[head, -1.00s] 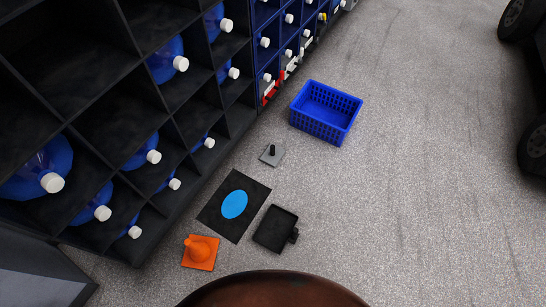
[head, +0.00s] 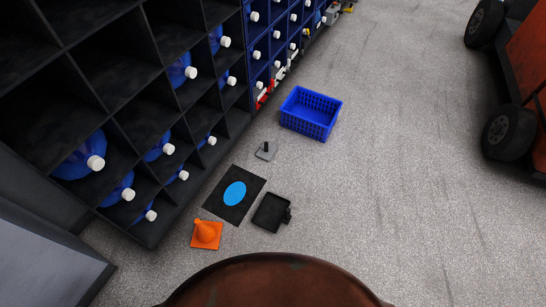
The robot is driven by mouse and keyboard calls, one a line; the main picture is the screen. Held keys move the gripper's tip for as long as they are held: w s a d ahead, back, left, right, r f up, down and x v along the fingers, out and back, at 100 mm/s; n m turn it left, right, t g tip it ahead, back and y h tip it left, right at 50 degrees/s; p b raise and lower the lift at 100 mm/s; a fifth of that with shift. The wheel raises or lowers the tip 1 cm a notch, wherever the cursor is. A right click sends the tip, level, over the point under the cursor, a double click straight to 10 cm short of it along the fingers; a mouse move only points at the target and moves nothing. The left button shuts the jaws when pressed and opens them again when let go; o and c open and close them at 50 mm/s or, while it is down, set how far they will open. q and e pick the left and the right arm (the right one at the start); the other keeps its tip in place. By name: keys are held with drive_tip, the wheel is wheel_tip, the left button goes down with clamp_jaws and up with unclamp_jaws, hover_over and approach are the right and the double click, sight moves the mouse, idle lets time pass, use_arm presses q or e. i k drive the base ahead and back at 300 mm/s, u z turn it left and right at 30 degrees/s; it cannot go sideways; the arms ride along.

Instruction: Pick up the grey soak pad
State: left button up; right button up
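The grey soak pad (head: 262,154) appears to be the small flat grey square with an upright black handle (head: 266,146). It lies on the floor in the head view, between the blue basket (head: 311,113) and a black mat (head: 228,210). Nothing covers it from above. The black mat has a blue oval patch (head: 235,194) on it. Neither of my grippers is in view.
A dark shelf (head: 121,85) with blue bottles lines the left. A wheeled orange vehicle (head: 527,88) stands at right. Floor between is clear.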

sight(267, 150)
drive_tip(key=z, duration=1.15)
drive_tip(key=i, duration=3.85)
drive_tip(key=u, duration=4.25)
